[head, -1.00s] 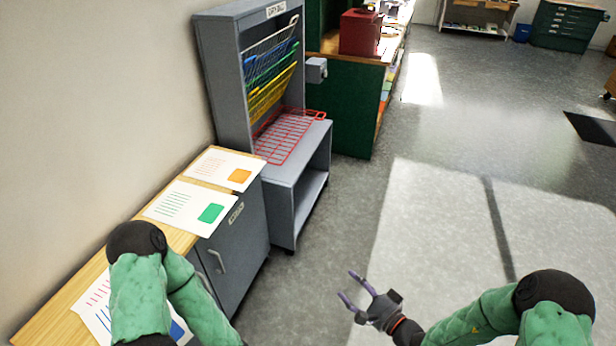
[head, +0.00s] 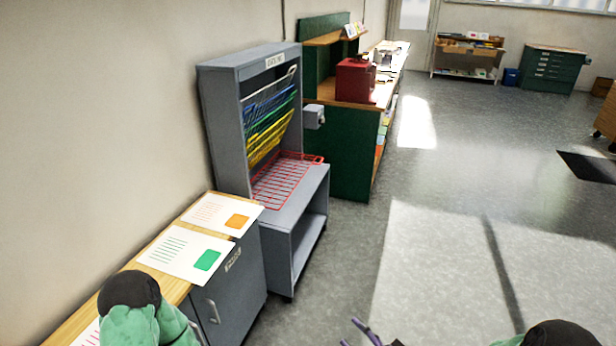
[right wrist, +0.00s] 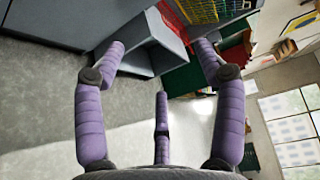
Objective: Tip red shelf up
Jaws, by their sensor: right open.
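The red wire shelf (head: 284,181) lies flat across the lower ledge of the grey drying rack (head: 225,120) in the head view. Above it, yellow (head: 268,145), green, blue and white wire shelves are tipped up at a slant. My right gripper (head: 362,332) shows at the bottom edge of the head view, well short of the rack and mostly cut off. In the right wrist view its purple fingers (right wrist: 160,110) are spread and empty. My left arm is at the bottom left of the head view; its gripper is out of frame.
A wooden-topped cabinet (head: 232,280) with printed sheets (head: 187,254) stands in front of the rack along the wall. A green counter (head: 338,150) with a red box (head: 355,80) stands behind it. The floor (head: 430,260) to the right is clear.

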